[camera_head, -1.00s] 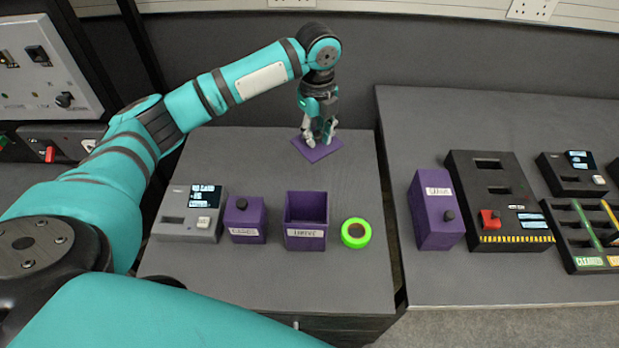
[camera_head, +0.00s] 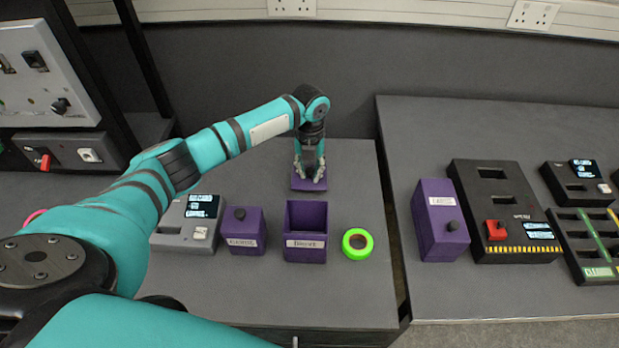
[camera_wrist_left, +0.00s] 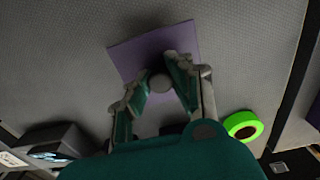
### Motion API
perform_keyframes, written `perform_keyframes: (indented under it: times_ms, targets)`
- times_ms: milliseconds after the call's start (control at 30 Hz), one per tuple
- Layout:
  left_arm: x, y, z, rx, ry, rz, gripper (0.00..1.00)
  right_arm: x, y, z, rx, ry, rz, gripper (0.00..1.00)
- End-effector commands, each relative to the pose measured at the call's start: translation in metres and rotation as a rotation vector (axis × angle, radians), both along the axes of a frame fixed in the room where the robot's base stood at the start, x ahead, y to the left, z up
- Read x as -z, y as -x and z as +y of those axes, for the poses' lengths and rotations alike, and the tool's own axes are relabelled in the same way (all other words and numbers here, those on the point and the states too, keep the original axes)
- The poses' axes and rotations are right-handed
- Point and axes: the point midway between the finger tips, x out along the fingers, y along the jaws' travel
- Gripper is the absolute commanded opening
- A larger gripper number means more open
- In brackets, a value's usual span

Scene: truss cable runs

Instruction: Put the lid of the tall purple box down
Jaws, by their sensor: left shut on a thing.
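The lid is a flat purple square (camera_head: 308,187) behind the open purple box. My left gripper (camera_head: 310,175) points down over it and is shut on its knob. In the left wrist view the lid (camera_wrist_left: 130,55) lies beyond the fingers, with the round grey knob (camera_wrist_left: 160,83) between the fingertips. The lid is at or very near the table surface; I cannot tell whether it touches. The tall purple box (camera_head: 305,247) stands open and upright, with a white label on its front. My right gripper is not in view.
A lidded purple box (camera_head: 244,232) and a grey device (camera_head: 184,232) stand left of the open box. A green tape roll (camera_head: 357,244) lies to its right. Another purple box (camera_head: 438,225) stands on the right table, past a gap. The table right of the lid is clear.

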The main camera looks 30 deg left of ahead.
Motion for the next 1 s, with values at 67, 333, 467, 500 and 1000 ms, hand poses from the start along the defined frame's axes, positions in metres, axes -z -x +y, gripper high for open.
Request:
perform_keyframes:
  times_ms: [67, 333, 467, 500, 1000]
  targets:
    - [0.008, 0.001, 0.0, 0.0, 0.0, 0.002, 0.0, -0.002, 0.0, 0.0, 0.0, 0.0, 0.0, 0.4]
    - [0.036, 0.001, 0.0, 0.0, -0.001, 0.0, 0.0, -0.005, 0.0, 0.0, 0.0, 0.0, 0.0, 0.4]
    - [0.035, 0.0, 0.0, 0.0, -0.001, 0.0, 0.0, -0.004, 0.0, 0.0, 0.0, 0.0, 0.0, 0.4]
    - [0.036, 0.001, 0.0, 0.0, -0.001, 0.0, 0.0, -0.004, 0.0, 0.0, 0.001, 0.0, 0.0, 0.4]
    - [0.039, 0.001, 0.0, 0.0, 0.0, 0.001, 0.42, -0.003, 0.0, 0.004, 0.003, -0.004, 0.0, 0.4]
